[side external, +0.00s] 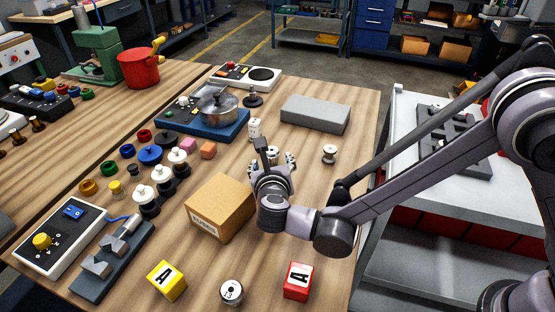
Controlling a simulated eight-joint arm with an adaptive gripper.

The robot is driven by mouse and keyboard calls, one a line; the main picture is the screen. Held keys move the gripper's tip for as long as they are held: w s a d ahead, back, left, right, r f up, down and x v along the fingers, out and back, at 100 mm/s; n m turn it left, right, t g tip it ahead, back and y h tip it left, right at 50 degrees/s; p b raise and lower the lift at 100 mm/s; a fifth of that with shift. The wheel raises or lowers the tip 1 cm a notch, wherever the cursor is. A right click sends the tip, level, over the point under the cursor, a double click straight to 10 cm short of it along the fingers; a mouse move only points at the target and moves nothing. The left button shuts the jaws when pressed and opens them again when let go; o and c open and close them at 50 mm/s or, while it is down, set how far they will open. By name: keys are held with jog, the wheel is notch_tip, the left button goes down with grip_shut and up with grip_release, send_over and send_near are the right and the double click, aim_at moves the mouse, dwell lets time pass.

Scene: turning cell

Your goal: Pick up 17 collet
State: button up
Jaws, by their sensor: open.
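My gripper (273,162) is open over the wooden table, just right of the cardboard box, with its fingers toward the far side. A small pale object (273,152) shows partly between or behind the fingers; I cannot tell whether they touch it. I cannot pick out the 17 collet for certain. A short white cylinder with dark markings on its top (231,291) stands at the near edge, its marking too small to read surely. A white spool-like piece (330,153) stands right of my gripper, and a white upright piece with dark marks (255,129) stands beyond it.
The cardboard box (221,208) is close on the left. A yellow cube (167,280) and a red cube (298,281) lie near the front.

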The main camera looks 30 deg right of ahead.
aim_at(272, 157)
jog(key=shift+x, duration=3.85)
jog(key=shift+f, duration=0.1)
jog(key=shift+c, duration=0.3)
grip_shut()
